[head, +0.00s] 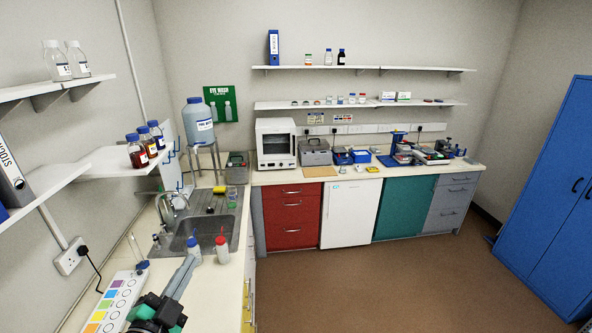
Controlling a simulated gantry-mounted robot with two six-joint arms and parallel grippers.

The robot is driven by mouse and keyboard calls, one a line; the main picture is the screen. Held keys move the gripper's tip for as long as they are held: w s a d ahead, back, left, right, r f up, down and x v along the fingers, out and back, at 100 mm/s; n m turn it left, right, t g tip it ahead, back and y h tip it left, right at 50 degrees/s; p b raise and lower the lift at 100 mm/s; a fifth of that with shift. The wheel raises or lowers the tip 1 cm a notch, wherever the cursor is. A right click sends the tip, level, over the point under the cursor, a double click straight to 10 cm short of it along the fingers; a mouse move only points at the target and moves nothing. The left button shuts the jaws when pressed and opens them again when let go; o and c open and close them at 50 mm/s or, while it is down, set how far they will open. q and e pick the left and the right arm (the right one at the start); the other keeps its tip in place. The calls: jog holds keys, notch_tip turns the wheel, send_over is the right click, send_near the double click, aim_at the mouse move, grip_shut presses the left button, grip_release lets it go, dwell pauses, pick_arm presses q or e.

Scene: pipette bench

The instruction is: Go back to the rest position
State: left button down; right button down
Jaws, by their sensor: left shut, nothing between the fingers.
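My left gripper (188,263) comes in at the bottom left, over the left bench. Its grey fingers are shut and empty, pointing away from me towards the sink. In the picture, its tip lies close to a blue-capped white bottle (194,252); I cannot tell whether they touch. A red-capped white bottle (222,251) stands to the right of it, near the sink's front edge. My right gripper is not in view.
The sink (208,231) lies beyond the bottles. A colour-striped white board (112,303) lies left of my left arm. Shelves with bottles (138,152) overhang the left bench. The far bench holds a white oven (276,144) and several small items. The brown floor (400,285) is clear.

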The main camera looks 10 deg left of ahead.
pick_arm(q)
jog(key=s+d+r+t+h, duration=0.2)
jog(key=s+d+r+t, duration=0.15)
jog(key=r, duration=0.75)
jog(key=s+d+r+t+h, duration=0.15)
jog(key=d+r, duration=0.35)
jog(key=r, duration=0.6)
jog(key=s+r+n+t, duration=0.4)
jog(key=s+r+n, duration=0.5)
jog(key=s+r, duration=0.3)
jog(key=shift+d+y, duration=0.25)
jog(key=shift+y, duration=0.2)
jog(key=shift+y, duration=0.3)
